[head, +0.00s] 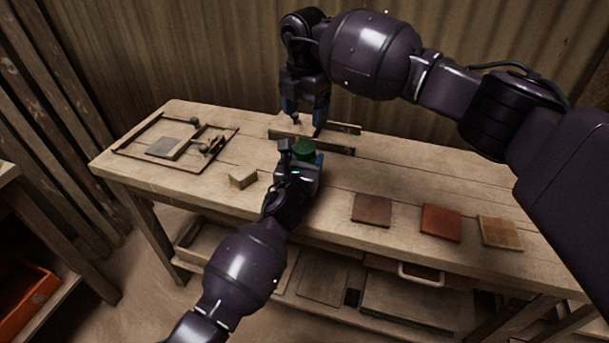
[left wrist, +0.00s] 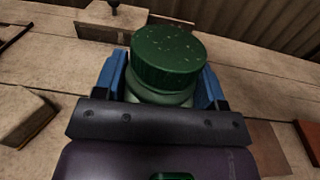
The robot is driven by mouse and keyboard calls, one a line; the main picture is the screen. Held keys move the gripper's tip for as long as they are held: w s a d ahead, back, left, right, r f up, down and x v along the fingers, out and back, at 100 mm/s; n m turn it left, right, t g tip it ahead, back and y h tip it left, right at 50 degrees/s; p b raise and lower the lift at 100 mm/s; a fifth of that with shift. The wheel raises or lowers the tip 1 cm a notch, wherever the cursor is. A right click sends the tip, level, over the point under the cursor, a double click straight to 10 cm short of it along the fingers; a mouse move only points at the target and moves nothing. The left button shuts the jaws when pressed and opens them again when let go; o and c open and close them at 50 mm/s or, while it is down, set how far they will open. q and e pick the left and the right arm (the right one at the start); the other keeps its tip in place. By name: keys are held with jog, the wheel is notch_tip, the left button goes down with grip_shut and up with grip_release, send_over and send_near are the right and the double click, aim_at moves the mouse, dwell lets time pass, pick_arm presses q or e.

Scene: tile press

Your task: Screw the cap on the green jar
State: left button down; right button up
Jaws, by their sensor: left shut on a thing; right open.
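The green jar (left wrist: 158,97) stands between the blue fingers of my left gripper (left wrist: 165,85), which is shut on it. A dark green ribbed cap (left wrist: 170,55) sits on top of the jar, and it also shows in the head view (head: 304,149). I cannot tell how tight the cap is. Most of the jar's body is hidden by my left gripper (head: 305,163). My right gripper (head: 305,112) is open and points down behind the jar, apart from the cap, over or close to a wooden block (head: 284,127).
A dark frame (head: 124,151) with a grey tile (head: 172,146) lies at the bench's left. A small wooden block (head: 242,179) is left of my left gripper. Brown (head: 372,209), red (head: 441,222) and tan (head: 500,233) tiles lie at the right front. The bench (head: 420,165) is clear behind the tiles.

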jog(key=n, duration=0.2)
jog(key=shift+w+d+r+n, duration=0.1)
jog(key=shift+r+n, duration=0.15)
jog(key=shift+n, duration=0.15)
jog(key=n, duration=1.6)
jog(key=shift+f, duration=0.1)
jog(key=n, duration=0.4)
jog(key=shift+f+n, duration=0.1)
jog(key=shift+n, duration=0.2)
jog(key=n, duration=0.4)
jog(key=shift+s, duration=0.2)
jog(key=n, duration=0.4)
